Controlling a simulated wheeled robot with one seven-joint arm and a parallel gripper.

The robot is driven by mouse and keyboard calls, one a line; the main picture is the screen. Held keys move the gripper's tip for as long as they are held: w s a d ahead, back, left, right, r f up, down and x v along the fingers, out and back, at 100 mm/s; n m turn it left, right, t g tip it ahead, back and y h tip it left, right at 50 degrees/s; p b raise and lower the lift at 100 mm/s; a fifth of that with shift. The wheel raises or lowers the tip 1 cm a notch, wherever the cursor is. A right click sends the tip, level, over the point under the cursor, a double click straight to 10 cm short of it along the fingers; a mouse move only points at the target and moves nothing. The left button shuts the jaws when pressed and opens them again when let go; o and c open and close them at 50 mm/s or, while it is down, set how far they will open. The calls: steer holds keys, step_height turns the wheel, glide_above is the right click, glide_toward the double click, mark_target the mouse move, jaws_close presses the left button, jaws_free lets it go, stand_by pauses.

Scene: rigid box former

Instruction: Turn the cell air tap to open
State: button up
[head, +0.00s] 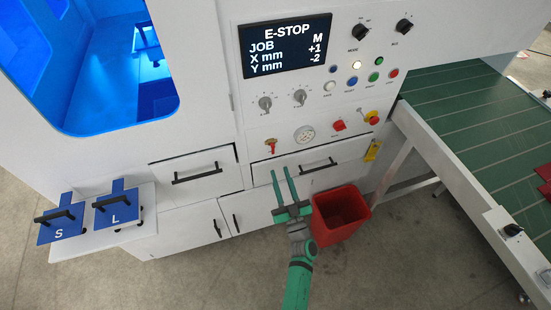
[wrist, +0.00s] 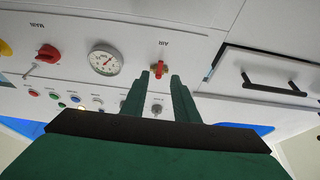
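The air tap (head: 271,146) is a small red handle on a brass-coloured body, low on the white panel in the head view. It also shows in the wrist view (wrist: 160,67), under an upside-down AIR label. I cannot tell its handle's exact setting. My gripper (head: 280,170) points at the panel, with its fingertips just below and right of the tap in the head view. In the wrist view my gripper (wrist: 160,78) has its two green fingers apart and empty, with the tap seen between and just beyond their tips. Contact is not visible.
A pressure gauge (head: 304,134), red MAIN switch (head: 338,126) and red-and-yellow emergency stop (head: 371,117) lie right of the tap. Drawer handles (head: 318,165) stick out below. A red bin (head: 340,220) stands by my arm. A green conveyor (head: 465,110) is at right. The screen (head: 287,47) reads E-STOP.

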mark_target(273, 152)
steer(key=x, duration=0.7)
jaws_close()
